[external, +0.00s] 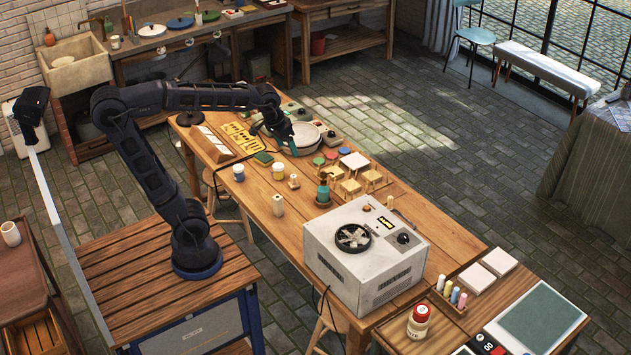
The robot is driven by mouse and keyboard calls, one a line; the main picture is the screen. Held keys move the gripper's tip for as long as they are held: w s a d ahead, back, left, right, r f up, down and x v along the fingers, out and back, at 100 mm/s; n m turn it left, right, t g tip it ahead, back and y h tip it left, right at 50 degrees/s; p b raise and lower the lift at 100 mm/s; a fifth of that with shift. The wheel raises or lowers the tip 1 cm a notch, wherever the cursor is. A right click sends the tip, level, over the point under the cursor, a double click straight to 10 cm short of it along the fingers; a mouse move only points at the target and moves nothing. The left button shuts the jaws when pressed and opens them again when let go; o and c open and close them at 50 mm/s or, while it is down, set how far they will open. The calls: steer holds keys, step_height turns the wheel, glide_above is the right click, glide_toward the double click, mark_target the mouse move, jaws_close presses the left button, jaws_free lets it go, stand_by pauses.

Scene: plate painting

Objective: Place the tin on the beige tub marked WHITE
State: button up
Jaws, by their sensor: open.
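My gripper (288,146) is open, low over the far part of the wooden table, beside a round grey wheel or plate (302,138). I see nothing held between its fingers, though they are small here.
A large grey box with a fan (366,252) fills the table's middle right. Bare wood surrounds the tubs.

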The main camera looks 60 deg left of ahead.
steer(key=s+a+f, duration=0.3)
steer(key=s+a, duration=0.1)
steer(key=s, duration=0.2)
steer(key=s+a+f+t, duration=0.1)
steer(key=s+a+f, duration=0.2)
steer(key=s, duration=0.4)
steer(key=shift+a+y, duration=0.4)
steer(key=shift+a, duration=0.45)
